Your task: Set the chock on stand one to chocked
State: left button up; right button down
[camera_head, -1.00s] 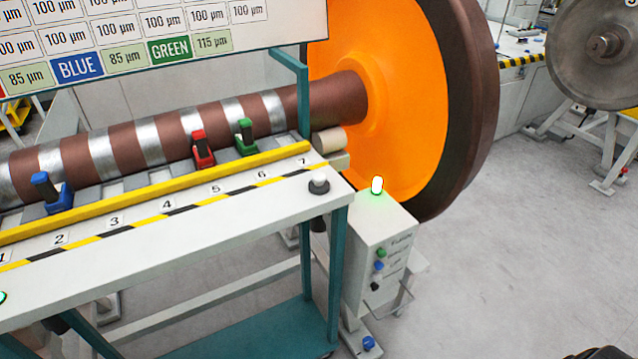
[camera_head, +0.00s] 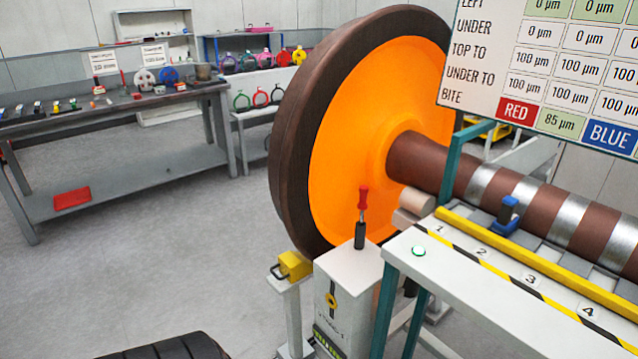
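A white stand box (camera_head: 345,285) is in front of the large orange-faced wheel (camera_head: 350,140). On its top an upright lever with a red grip (camera_head: 363,200) rises from a black sleeve. A yellow marker (camera_head: 331,303) sits on a dark vertical slot on the front; the lettering below is too small to read surely. Left of the box, a yellow block with a dark handle (camera_head: 293,265) sits on a pale post, close to the wheel's lower rim. Whether it touches the wheel I cannot tell. Neither gripper is clearly in view.
A blue clamp (camera_head: 507,215) is by the axle. A workbench (camera_head: 110,115) is at the back left. The floor between is clear.

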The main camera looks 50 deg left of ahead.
aim_at(293, 266)
jog(key=u, duration=2)
